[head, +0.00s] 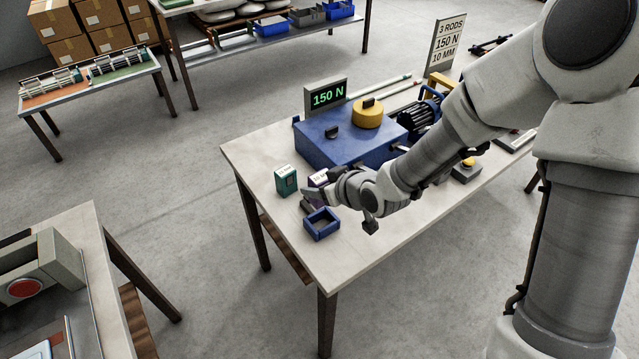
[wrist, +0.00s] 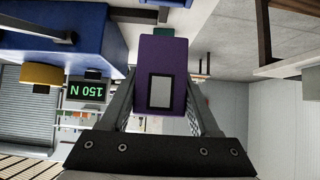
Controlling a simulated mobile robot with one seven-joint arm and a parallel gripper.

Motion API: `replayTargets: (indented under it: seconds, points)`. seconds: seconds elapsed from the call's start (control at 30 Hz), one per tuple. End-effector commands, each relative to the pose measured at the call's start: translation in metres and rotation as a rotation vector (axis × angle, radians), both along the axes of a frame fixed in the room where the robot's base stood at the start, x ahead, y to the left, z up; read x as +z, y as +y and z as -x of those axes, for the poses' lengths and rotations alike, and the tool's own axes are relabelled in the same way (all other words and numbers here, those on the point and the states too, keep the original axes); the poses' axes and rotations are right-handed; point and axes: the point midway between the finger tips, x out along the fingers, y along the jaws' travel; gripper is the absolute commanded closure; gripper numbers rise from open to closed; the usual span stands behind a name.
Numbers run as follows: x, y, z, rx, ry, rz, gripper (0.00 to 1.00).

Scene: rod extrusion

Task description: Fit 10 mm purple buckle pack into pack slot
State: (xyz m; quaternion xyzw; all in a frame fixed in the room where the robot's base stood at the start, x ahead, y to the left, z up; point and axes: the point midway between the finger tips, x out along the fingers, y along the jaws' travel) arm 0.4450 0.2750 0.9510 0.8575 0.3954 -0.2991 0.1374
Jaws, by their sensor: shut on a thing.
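The purple buckle pack (wrist: 163,65) is between my gripper's fingers in the wrist view, with a pale rectangular panel facing the camera. My gripper (wrist: 163,103) is shut on it. In the head view my gripper (head: 312,196) is low over the near left part of the table, and a bit of the purple pack (head: 318,178) shows beside it, mostly hidden by the gripper. A blue open-topped box (head: 322,236), which may be the pack slot, sits on the table just in front of the gripper. Whether the pack touches the table cannot be told.
A green pack (head: 286,180) stands left of my gripper. Behind is a blue machine (head: 335,146) with a yellow round weight (head: 368,114) and a "150 N" display (head: 327,96). A sign (head: 445,44) reads 3 rods, 150 N, 10 mm. The table's front left corner (head: 300,262) is clear.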

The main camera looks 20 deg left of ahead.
Motion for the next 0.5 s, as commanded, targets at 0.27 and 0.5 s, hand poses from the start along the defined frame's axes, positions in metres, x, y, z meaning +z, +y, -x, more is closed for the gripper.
replayTargets:
  seconds: [0.27, 0.5]
  points:
    - [-0.013, -0.001, 0.001, 0.001, 0.001, 0.003, 1.00]
    - [-0.037, -0.001, 0.001, 0.000, 0.002, 0.002, 1.00]
